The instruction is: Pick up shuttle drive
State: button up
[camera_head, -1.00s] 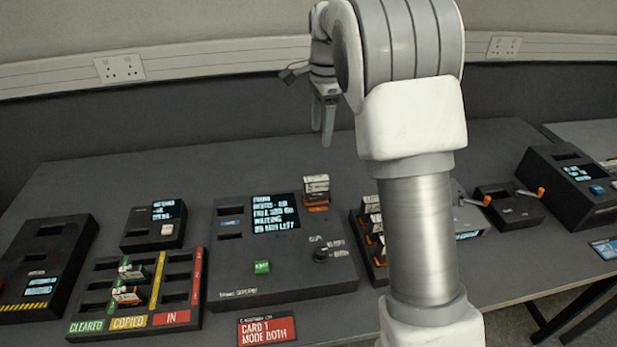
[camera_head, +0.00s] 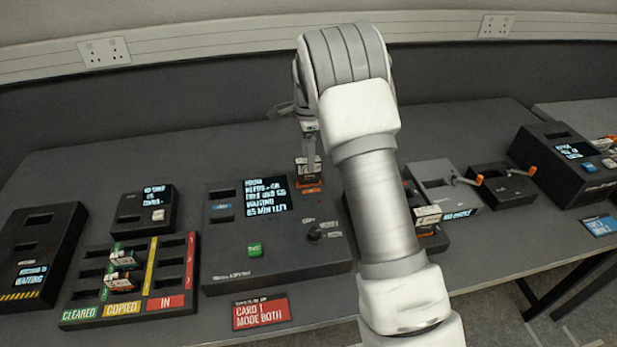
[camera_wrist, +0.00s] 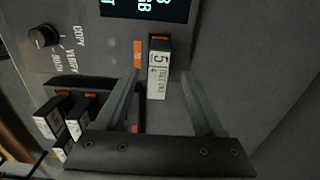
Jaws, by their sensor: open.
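A small drive (camera_head: 308,173) with a black, white and orange casing stands in the orange-marked slot at the right of the large copier console (camera_head: 225,270). I take it as the shuttle drive, though its label is unclear there. In the wrist view the drive (camera_wrist: 158,60) shows a white label with a 5. My gripper (camera_head: 311,158) is over the drive in the head view, partly hiding it. In the wrist view the open fingers of my gripper (camera_wrist: 161,75) lie on either side of the drive's line, with visible gaps; contact cannot be told.
Other drives stand in a rack beside the console (camera_wrist: 78,115), partly behind my arm. A sorting tray (camera_head: 82,313) holds two drives at left. Grey and black crank boxes (camera_head: 450,188) (camera_head: 500,185) stand at right. A red card (camera_head: 262,312) lies in front.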

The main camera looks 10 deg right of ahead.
aim_at(309, 176)
jog(key=shift+s+f, duration=0.15)
jog(key=shift+f, duration=2.65)
jog(key=shift+c, duration=0.3)
grip_shut()
jog(key=shift+r, duration=0.1)
